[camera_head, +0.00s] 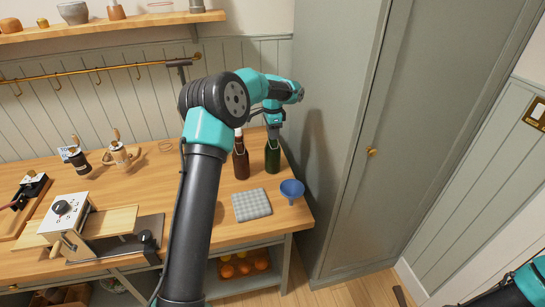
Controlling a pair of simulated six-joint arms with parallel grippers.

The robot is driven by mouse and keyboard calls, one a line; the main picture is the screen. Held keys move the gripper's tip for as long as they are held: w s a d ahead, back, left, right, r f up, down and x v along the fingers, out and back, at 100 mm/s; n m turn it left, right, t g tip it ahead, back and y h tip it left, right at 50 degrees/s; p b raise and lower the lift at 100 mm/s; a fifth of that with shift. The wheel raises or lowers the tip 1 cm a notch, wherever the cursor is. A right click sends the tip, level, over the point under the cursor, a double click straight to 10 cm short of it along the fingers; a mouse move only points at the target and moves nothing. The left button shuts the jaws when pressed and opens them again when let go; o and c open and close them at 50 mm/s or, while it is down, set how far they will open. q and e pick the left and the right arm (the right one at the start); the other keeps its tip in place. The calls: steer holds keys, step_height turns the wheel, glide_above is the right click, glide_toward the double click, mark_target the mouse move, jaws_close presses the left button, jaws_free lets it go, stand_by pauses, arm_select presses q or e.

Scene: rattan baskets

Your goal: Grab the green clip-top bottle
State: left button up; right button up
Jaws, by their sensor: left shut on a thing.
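The green clip-top bottle (272,157) stands upright near the right end of the wooden table in the head view. My left gripper (273,128) reaches over from the left and points down at the bottle's top, shut on its neck. The fingers are small here and partly merge with the bottle top. A brown clip-top bottle (241,160) stands close by on the left. Part of my right arm shows in the lower right corner; its gripper is out of view.
A blue funnel (291,189) and a folded checked cloth (251,205) lie in front of the bottles. A tall grey-green cabinet (355,130) stands just right of the table (290,217). A slicer-like device (75,222) and two dark-and-light jars are at the left.

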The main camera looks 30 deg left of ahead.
arm_select(q)
jaws_close()
steer(key=shift+r, duration=0.2)
step_height(320, 180, up, 10)
steer(key=shift+f, duration=0.15)
stand_by(0.6)
stand_by(0.5)
